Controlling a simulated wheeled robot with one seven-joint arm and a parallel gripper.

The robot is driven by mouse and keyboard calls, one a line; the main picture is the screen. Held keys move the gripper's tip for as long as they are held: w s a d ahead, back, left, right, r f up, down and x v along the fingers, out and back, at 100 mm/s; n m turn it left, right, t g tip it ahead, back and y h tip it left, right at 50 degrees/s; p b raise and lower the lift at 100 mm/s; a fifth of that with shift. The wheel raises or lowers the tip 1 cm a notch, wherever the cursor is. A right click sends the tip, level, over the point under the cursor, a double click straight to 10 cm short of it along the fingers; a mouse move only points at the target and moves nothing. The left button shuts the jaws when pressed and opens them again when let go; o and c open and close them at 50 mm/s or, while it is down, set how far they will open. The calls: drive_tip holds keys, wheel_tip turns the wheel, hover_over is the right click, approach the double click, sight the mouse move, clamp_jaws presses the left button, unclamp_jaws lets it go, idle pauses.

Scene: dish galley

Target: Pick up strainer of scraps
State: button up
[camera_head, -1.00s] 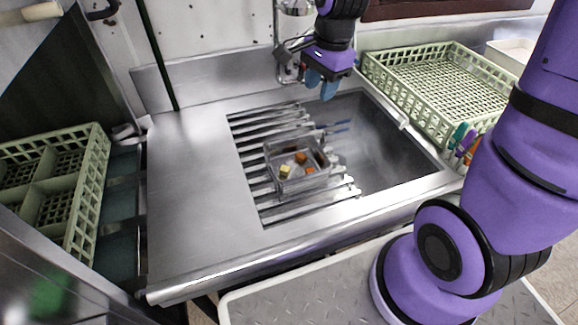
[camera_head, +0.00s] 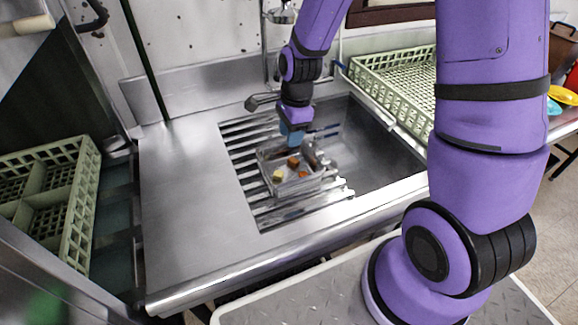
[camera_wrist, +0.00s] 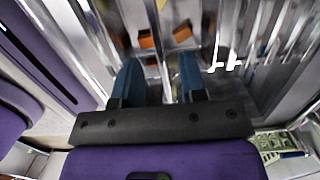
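The strainer (camera_head: 302,187) is a see-through, shiny rectangular bin on the slatted rack over the sink. It holds orange scraps (camera_head: 293,162) and a yellow scrap (camera_head: 278,176). My gripper (camera_head: 292,140) points down at the strainer's far side, its blue fingertips close to the rim. In the wrist view my gripper (camera_wrist: 159,72) has its two fingers apart, with a thin bright edge between them. Orange scraps (camera_wrist: 147,40) show just past the fingertips. Whether a finger touches the strainer wall I cannot tell.
The metal rack (camera_head: 250,165) spans the left part of the sink basin (camera_head: 372,150). A faucet (camera_head: 262,101) stands behind my gripper. A green dish rack (camera_head: 400,88) is at the right, another green rack (camera_head: 70,215) at the left. The left counter (camera_head: 185,200) is clear.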

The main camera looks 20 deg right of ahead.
drive_tip(key=shift+a+f, duration=0.15)
drive_tip(key=shift+f, duration=1.15)
drive_tip(key=shift+a+f, duration=0.1)
drive_tip(key=shift+f, duration=1.15)
clamp_jaws()
